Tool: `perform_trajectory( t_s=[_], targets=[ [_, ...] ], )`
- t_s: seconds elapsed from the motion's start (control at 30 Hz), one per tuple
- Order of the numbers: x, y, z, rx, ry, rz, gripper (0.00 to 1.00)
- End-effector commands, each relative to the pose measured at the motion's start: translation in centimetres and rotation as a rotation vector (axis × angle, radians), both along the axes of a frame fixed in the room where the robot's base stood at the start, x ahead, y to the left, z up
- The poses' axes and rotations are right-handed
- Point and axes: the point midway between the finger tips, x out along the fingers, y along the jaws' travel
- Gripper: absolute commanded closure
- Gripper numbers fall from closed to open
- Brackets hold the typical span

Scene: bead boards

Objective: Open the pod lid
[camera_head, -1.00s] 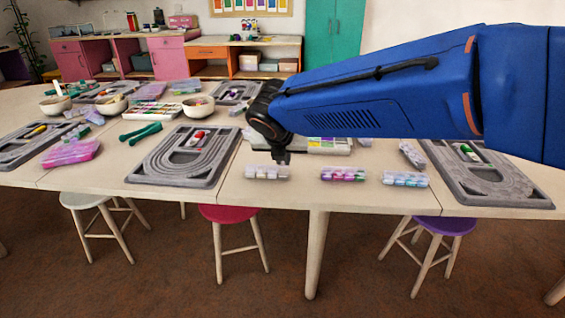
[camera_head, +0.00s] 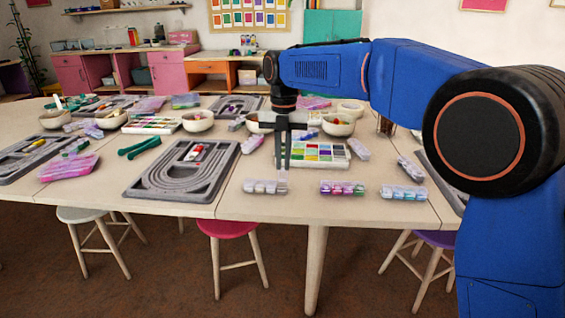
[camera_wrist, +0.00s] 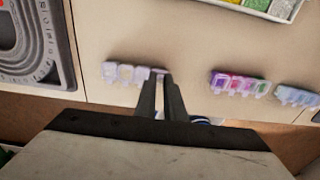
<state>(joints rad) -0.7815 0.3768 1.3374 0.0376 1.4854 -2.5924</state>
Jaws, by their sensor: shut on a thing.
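A clear bead pod strip with pale beads (camera_head: 262,187) lies near the table's front edge in the head view. It also shows in the wrist view (camera_wrist: 125,73), left of my fingers. My gripper (camera_head: 284,167) points straight down above the strip's right end. In the wrist view the fingers (camera_wrist: 161,76) are close together at that right end. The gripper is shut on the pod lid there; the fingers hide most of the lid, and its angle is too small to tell.
A pod strip with pink and purple beads (camera_head: 343,188) and a bluish one (camera_head: 403,193) lie to the right. A paint-like tray of coloured squares (camera_head: 318,154) is behind. A grey bead board (camera_head: 140,187) lies left. Bare table separates the strips.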

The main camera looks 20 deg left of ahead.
Motion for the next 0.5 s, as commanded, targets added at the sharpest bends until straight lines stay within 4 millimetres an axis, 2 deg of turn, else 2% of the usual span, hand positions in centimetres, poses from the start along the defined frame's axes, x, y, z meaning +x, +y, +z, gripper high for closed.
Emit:
perform_trajectory(
  t_s=[0.5],
  targets=[
    [0.75,0.17,-0.28,-0.027,0.106,-0.001,1.00]
  ],
)
